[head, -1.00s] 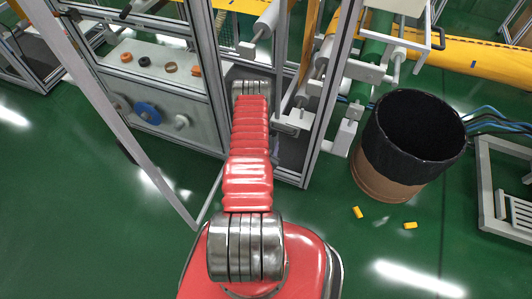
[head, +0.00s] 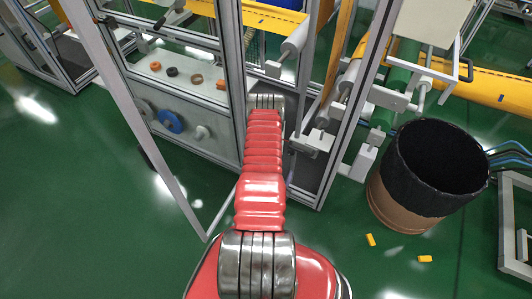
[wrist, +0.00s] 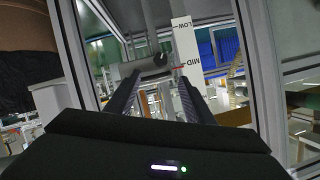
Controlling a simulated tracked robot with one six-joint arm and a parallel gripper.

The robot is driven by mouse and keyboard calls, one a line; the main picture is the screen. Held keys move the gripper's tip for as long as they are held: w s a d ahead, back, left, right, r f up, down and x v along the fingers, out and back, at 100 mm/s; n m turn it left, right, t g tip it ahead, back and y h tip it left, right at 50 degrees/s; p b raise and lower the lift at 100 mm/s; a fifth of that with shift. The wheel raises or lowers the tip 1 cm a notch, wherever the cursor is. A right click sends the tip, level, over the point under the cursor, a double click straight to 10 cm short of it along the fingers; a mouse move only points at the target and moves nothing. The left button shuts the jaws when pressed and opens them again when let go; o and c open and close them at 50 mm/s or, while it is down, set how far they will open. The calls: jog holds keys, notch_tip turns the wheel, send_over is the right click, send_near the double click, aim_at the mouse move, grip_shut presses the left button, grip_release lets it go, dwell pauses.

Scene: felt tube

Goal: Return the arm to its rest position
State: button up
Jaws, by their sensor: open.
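My red arm (head: 262,170) reaches forward from the bottom of the head view, and its far end is at the metal-framed machine. My gripper is hidden in the head view. In the wrist view my gripper (wrist: 158,90) shows as two dark fingers, apart and with nothing held between them. A white scale strip (wrist: 186,45) marked LOW and MID stands beyond the fingers, beside a grey roller (wrist: 140,66). Metal posts of the frame (wrist: 262,70) stand close on both sides of the gripper.
A black-lined bin (head: 398,195) stands right of the machine, with yellow pieces (head: 425,259) on the green floor before it. A long slanted metal bar (head: 130,120) of the frame runs left of my arm. Open floor (head: 70,200) lies at the left.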

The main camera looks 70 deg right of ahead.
dwell(0.4)
jog(key=w+a+f+n+y, duration=0.1)
jog(key=a+f+n+y, duration=0.2)
jog(key=a+f+y, duration=0.7)
jog(key=w+a+r+n+y, duration=0.1)
jog(key=w+a+r+n, duration=0.35)
jog(key=r, duration=0.65)
jog(key=w+a+r+n+g+y, duration=0.1)
jog(key=w+a+r+n+y, duration=0.1)
jog(key=w+a+r, duration=0.75)
jog(key=w+a+r+n+y, duration=0.1)
jog(key=w+r+n, duration=0.2)
jog(key=r, duration=1.1)
jog(key=a+r+n+t, duration=0.3)
jog(key=a+r, duration=0.9)
jog(key=r, duration=0.4)
jog(key=s+a+r+n+t, duration=0.1)
jog(key=a+r+n, duration=0.5)
jog(key=a+r, duration=0.7)
notch_tip(320, 180, up, 4)
jog(key=shift+s+a+r+t, duration=0.2)
jog(key=shift+s+t, duration=0.1)
jog(key=shift+t, duration=0.6)
